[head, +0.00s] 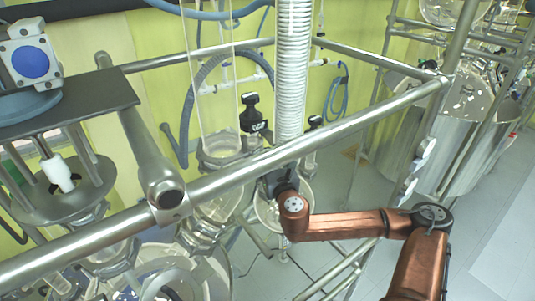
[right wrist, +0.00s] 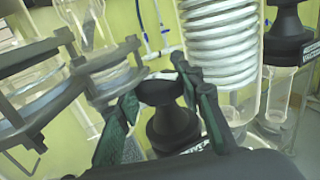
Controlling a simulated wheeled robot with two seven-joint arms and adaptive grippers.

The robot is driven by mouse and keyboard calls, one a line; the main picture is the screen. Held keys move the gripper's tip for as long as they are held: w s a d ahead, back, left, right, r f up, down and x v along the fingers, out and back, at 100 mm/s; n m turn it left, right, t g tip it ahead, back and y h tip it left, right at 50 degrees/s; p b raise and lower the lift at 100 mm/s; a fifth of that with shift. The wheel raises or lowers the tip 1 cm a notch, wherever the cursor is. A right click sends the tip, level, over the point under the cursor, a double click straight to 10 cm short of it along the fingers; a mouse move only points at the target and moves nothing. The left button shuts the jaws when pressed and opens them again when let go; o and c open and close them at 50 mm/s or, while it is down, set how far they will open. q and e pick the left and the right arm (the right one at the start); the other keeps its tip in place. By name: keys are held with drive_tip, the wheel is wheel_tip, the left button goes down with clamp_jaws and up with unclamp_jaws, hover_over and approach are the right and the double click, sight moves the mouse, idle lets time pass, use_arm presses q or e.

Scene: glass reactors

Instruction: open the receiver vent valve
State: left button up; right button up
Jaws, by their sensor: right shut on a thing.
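My right gripper (head: 272,183) reaches in below the long steel rail, beside the glassware. In the right wrist view my right gripper (right wrist: 158,95) has its green-padded fingers on both sides of a black valve knob (right wrist: 172,125) with a flared top, and is shut on it. A label on the knob's base is partly covered by a finger, so I cannot read it. In the head view the held knob is hidden or too dark to tell from the gripper. My left gripper is not in view.
A second black knob (right wrist: 288,40) stands at the right in the wrist view. Another labelled black knob (head: 251,113) stands above the rail (head: 300,146). The coiled condenser (head: 293,65) and glass flanges (right wrist: 105,70) are close to the gripper. A steel vessel (head: 425,135) stands at right.

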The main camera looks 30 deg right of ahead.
drive_tip(key=c, duration=0.3)
drive_tip(key=shift+d+f+n+y+b, duration=0.1)
drive_tip(key=shift+n+y+b, duration=0.35)
drive_tip(key=shift+y, duration=0.25)
drive_tip(key=shift+d+f+n+y+b, duration=0.1)
drive_tip(key=shift+n+y+b, duration=0.35)
drive_tip(key=shift+y, duration=0.25)
drive_tip(key=n+y+b, duration=0.2)
drive_tip(key=y+b, duration=0.1)
drive_tip(key=shift+a+t, duration=0.15)
drive_tip(key=shift+t, duration=0.15)
drive_tip(key=n+y+b, duration=0.1)
drive_tip(key=y+b, duration=0.1)
drive_tip(key=b, duration=0.1)
drive_tip(key=n+y+b, duration=0.1)
drive_tip(key=b, duration=0.3)
drive_tip(key=y+b, duration=0.1)
drive_tip(key=b, duration=0.4)
drive_tip(key=shift+r+n+y, duration=0.2)
drive_tip(key=shift+n+y, duration=0.1)
drive_tip(key=shift+n, duration=0.1)
drive_tip(key=b, duration=0.4)
drive_tip(key=shift+n+g+y+b, duration=0.3)
drive_tip(key=shift+g+y, duration=0.1)
drive_tip(key=shift+r+y, duration=0.15)
drive_tip(key=shift+y, duration=0.15)
drive_tip(key=shift+n+g+y+b, duration=0.5)
drive_tip(key=shift+n+b, duration=0.1)
drive_tip(key=shift+b, duration=0.1)
